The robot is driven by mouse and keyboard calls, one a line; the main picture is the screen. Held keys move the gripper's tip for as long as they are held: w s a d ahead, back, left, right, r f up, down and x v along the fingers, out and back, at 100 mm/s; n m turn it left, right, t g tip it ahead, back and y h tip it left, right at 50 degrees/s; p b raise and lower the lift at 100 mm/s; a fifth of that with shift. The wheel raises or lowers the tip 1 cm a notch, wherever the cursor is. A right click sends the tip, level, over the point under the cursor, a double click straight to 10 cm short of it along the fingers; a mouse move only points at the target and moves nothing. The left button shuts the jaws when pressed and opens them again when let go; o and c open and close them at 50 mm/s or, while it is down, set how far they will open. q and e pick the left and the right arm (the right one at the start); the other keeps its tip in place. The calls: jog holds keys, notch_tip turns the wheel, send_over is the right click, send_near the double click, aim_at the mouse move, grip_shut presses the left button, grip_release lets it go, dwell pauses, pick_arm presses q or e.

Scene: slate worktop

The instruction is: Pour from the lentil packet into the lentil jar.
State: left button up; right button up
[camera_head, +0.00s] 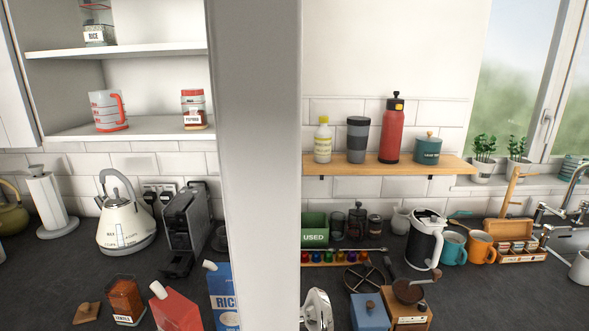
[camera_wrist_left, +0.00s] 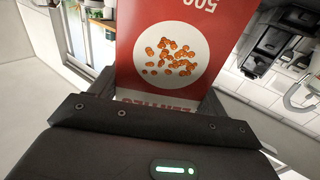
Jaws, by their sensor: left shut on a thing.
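The red lentil packet (camera_head: 177,311) with a white spout is at the bottom of the head view, right of the lentil jar (camera_head: 127,299). Its top leans left. The jar is clear, labelled and open at the top, with orange lentils inside. A wooden lid (camera_head: 87,312) lies to its left. In the left wrist view my left gripper (camera_wrist_left: 158,95) is shut on the packet (camera_wrist_left: 188,25), whose front shows a lentil picture. I cannot see any lentils falling. My left gripper is hidden in the head view, and my right gripper is in neither view.
A blue rice packet (camera_head: 224,297) stands close to the red packet's right. A white upright (camera_head: 256,165) splits the view. A blue box (camera_head: 369,312) and coffee grinder (camera_head: 409,302) stand right. Dark worktop is clear left of the lid.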

pick_arm(q)
jog(key=shift+s+f, duration=0.1)
jog(key=shift+f, duration=0.2)
jog(key=shift+w+r+n+t+y, duration=0.45)
jog(key=shift+n+y, duration=0.5)
jog(key=shift+y, duration=0.5)
jog(key=shift+w+r+n+t+y, duration=0.3)
jog(key=shift+w+r+n+y, duration=0.2)
jog(key=shift+n+y, duration=0.75)
jog(key=shift+w+r+n+t+y, duration=0.35)
jog(key=shift+w+r+n+y, duration=0.25)
jog(key=shift+y, duration=1.1)
